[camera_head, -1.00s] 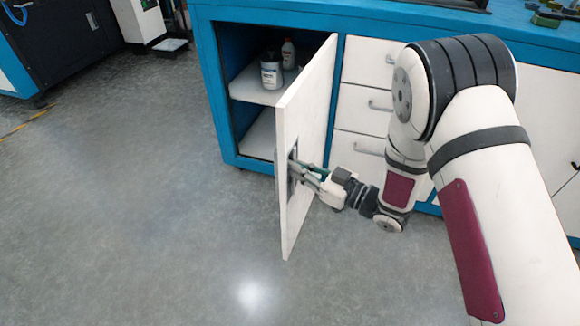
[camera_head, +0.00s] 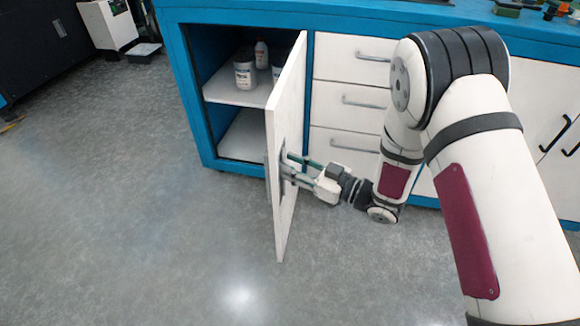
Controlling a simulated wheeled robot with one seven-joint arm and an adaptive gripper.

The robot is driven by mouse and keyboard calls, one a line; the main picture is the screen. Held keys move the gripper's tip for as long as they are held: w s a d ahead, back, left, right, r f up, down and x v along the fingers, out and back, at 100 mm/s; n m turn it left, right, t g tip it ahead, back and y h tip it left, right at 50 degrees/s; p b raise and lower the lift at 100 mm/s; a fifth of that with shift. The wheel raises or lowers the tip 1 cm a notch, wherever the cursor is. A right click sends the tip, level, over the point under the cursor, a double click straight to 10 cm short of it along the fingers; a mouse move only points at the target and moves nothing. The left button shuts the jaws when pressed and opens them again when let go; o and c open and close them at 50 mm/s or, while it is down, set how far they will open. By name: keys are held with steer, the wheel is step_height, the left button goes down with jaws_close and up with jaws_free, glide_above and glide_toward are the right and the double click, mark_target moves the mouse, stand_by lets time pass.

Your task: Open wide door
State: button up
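The white cabinet door (camera_head: 284,110) stands swung out from the blue cabinet (camera_head: 200,140), roughly square to its front, hinged on the right side of the opening. My gripper (camera_head: 290,170) is at the right-hand face of the door, about halfway down, and its fingertips touch or nearly touch it. The fingers look spread apart, but the tips are small and I cannot tell whether they hold anything. No handle on the door is clearly visible there.
Inside the cabinet a shelf (camera_head: 240,93) holds a white jar (camera_head: 244,72) and a bottle (camera_head: 261,54). White drawers (camera_head: 350,100) with grey handles stand right of the door. The floor (camera_head: 120,200) to the left and in front is clear.

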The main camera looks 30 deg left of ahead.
steer(key=shift+s+a, duration=0.1)
steer(key=shift+s, duration=0.1)
stand_by(0.4)
steer(key=d, duration=1.2)
steer(key=shift+s, duration=0.35)
